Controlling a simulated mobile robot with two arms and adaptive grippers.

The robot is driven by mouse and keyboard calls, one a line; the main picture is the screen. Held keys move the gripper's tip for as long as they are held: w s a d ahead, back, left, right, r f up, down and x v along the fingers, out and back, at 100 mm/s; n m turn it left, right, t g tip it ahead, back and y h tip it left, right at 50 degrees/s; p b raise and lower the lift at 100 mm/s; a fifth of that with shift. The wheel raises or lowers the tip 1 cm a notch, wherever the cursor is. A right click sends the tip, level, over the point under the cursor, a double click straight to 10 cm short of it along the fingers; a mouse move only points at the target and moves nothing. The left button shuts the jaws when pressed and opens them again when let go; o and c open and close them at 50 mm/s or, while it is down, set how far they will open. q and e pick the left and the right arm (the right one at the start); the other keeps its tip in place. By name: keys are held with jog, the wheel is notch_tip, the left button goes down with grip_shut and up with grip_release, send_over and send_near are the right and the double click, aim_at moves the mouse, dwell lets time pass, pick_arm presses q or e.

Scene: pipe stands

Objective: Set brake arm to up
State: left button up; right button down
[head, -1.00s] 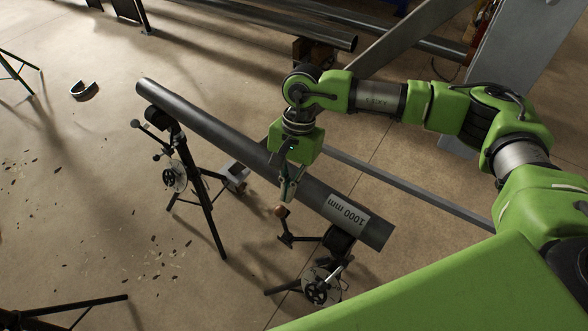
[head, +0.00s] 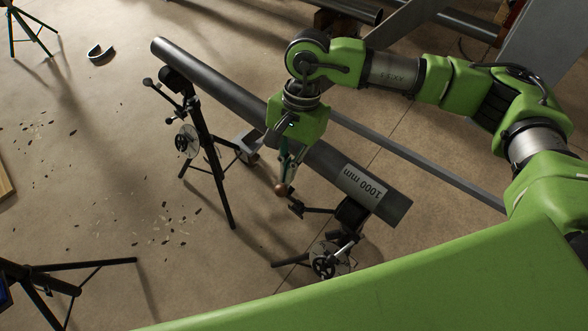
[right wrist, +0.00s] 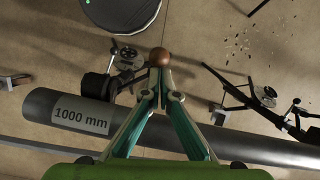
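A brake arm with a copper-brown ball knob (head: 281,189) is on the near pipe stand (head: 323,262), under the labelled end of a grey pipe (head: 228,96). My right gripper (head: 286,182) points down on the near side of the pipe. Its fingertips are brought together right at the knob. In the right wrist view, the knob (right wrist: 160,57) sits just beyond the converging fingertips (right wrist: 161,74). The fingers look shut, touching or nearly touching the knob; I see no clear grip around it. My left gripper is not in view.
A second pipe stand (head: 197,130) with its own levers bears the pipe's far end. A long grey bar (head: 420,165) runs behind the pipe. More pipes (head: 345,10) lie at the back. Dark chips litter the floor at left. Another stand's legs (head: 60,275) show at lower left.

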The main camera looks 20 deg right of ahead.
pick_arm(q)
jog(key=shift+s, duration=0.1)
pick_arm(e)
jog(key=shift+s+a, duration=0.15)
jog(key=shift+s, duration=0.1)
jog(key=shift+a, duration=0.1)
jog(key=shift+r, duration=0.1)
jog(key=v, duration=1.2)
jog(key=shift+w+d, duration=0.25)
jog(key=shift+d, duration=0.05)
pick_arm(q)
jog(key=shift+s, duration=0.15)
